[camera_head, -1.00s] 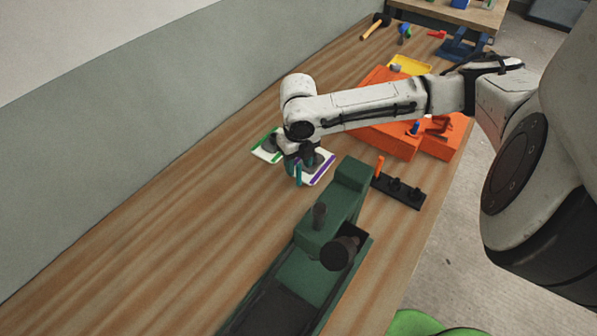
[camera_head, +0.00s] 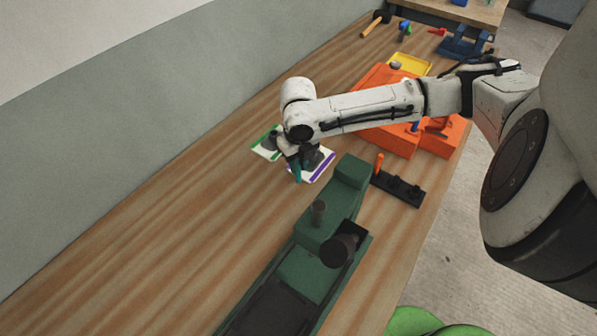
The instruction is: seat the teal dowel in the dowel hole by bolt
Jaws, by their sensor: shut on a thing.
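My gripper (camera_head: 291,152) is shut on the teal dowel (camera_head: 297,173), which hangs below the fingers, slightly tilted. It is over the near edge of the purple-edged white card (camera_head: 321,175); I cannot tell whether the dowel touches anything. An orange mould (camera_head: 385,137) lies behind my arm, with a small blue piece (camera_head: 415,127) standing on it. My arm hides part of this mould. I cannot make out the dowel hole or the bolt in this view.
A long green fixture (camera_head: 349,180) with dark knobs stands in front of my gripper. A black rack (camera_head: 408,195) with an orange peg (camera_head: 379,162) is to its right. A green-edged card (camera_head: 260,151), yellow tray (camera_head: 415,63) and hammer (camera_head: 372,27) lie around. The bench's left side is clear.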

